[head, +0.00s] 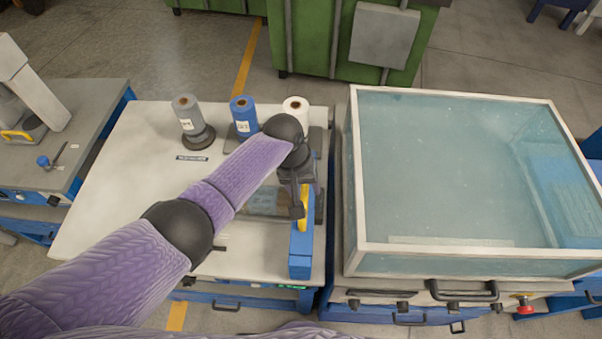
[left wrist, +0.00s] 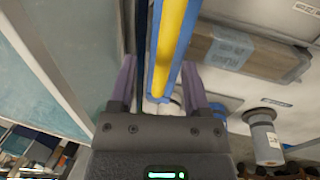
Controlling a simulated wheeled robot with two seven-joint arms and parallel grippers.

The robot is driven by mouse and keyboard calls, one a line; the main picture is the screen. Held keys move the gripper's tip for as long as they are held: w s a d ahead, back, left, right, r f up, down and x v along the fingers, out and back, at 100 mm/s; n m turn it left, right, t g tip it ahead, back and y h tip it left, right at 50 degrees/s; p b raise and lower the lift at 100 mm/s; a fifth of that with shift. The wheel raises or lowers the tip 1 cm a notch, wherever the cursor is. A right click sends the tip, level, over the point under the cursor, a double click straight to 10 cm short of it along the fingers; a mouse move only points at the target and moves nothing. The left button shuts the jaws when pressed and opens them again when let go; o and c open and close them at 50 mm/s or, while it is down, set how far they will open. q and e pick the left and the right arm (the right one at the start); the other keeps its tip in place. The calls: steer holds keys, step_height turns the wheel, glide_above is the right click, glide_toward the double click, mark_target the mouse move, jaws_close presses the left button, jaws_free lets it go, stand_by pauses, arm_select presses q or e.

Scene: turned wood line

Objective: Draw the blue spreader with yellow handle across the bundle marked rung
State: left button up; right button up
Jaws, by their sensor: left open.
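The blue spreader (head: 300,266) lies along the right side of the white worktop, and its yellow handle (head: 303,212) shows beside my gripper. My left gripper (head: 299,208) is over the handle. In the left wrist view its fingers (left wrist: 160,92) are open, one on each side of the yellow handle (left wrist: 171,40), with gaps visible. The wrapped bundle (head: 262,203) lies just left of the spreader, partly hidden by my arm. It also shows in the left wrist view (left wrist: 235,50), with a label too blurred to read. My right gripper is not in view.
Grey (head: 185,115), blue (head: 243,115) and white (head: 295,106) rolls stand at the back of the worktop (head: 120,200). A glass-walled tank (head: 450,170) stands close on the right. The left part of the worktop is clear.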

arm_select(q)
step_height(320, 180, up, 8)
steer(key=a+p, duration=0.1)
steer(key=p, duration=0.1)
steer(key=shift+a, duration=0.3)
steer(key=shift+f, duration=0.1)
